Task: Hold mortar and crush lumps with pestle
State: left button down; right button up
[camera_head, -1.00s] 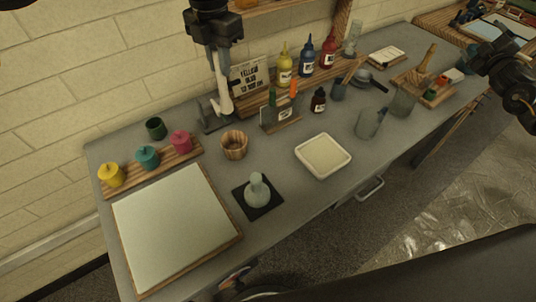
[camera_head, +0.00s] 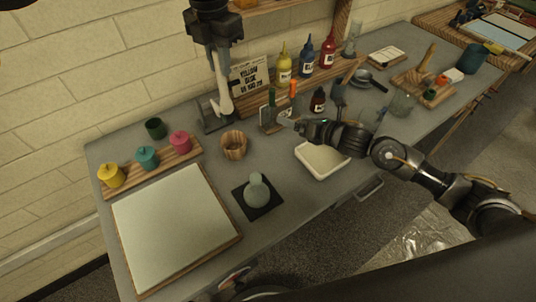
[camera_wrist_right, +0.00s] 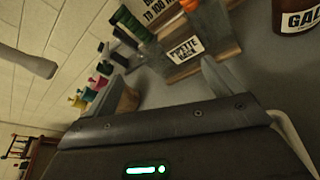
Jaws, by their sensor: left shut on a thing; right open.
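My left gripper (camera_head: 216,40) comes down from the top of the head view, shut on a pale club-shaped rod that looks like the pestle (camera_head: 224,92). The pestle hangs upright with its thick end down, behind and left of a tapered wooden cup, apparently the mortar (camera_head: 234,146). The pestle end also shows at the left of the right wrist view (camera_wrist_right: 28,52). The mortar stands on the table, and its inside is too small to read. My right gripper (camera_head: 294,123) is open and empty, right of the mortar; its fingers (camera_wrist_right: 165,84) point towards it in the wrist view.
A labelled holder (camera_head: 270,120) with upright tubes stands close to my right fingers. A white tray (camera_head: 318,172) lies below my right arm. A pale green knobbed thing (camera_head: 257,192) sits on a black mat. A large white board (camera_head: 172,225) fills the left front. Paint bottles (camera_head: 284,72) stand behind.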

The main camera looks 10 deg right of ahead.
aim_at(243, 149)
jog(key=s+a+n+g, duration=0.1)
jog(key=s+a+n, duration=0.1)
jog(key=s+a, duration=0.1)
jog(key=s+a+f+n+g, duration=0.1)
jog(key=s+a+n, duration=0.2)
jog(key=a, duration=0.1)
jog(key=s+a+f+n+y, duration=0.1)
jog(key=s+a+n, duration=0.1)
jog(key=s+a, duration=0.1)
jog(key=shift+s+a+f+n+g, duration=0.15)
jog(key=shift+a+f+n+g, duration=0.1)
jog(key=shift+a+n+g, duration=0.2)
jog(key=x, duration=1.2)
jog(key=shift+r, duration=0.2)
jog(key=c, duration=1.1)
jog(key=shift+c, duration=0.2)
pick_arm(q)
jog(key=shift+t+h, duration=0.3)
jog(key=shift+h, duration=0.4)
jog(key=f, duration=0.2)
jog(key=a+f, duration=0.1)
jog(key=f, duration=0.2)
jog(key=a+f, duration=0.1)
jog(key=f, duration=0.1)
jog(key=shift+s+f, duration=0.2)
pick_arm(e)
jog(key=shift+a, duration=0.1)
pick_arm(q)
jog(key=shift+d, duration=0.1)
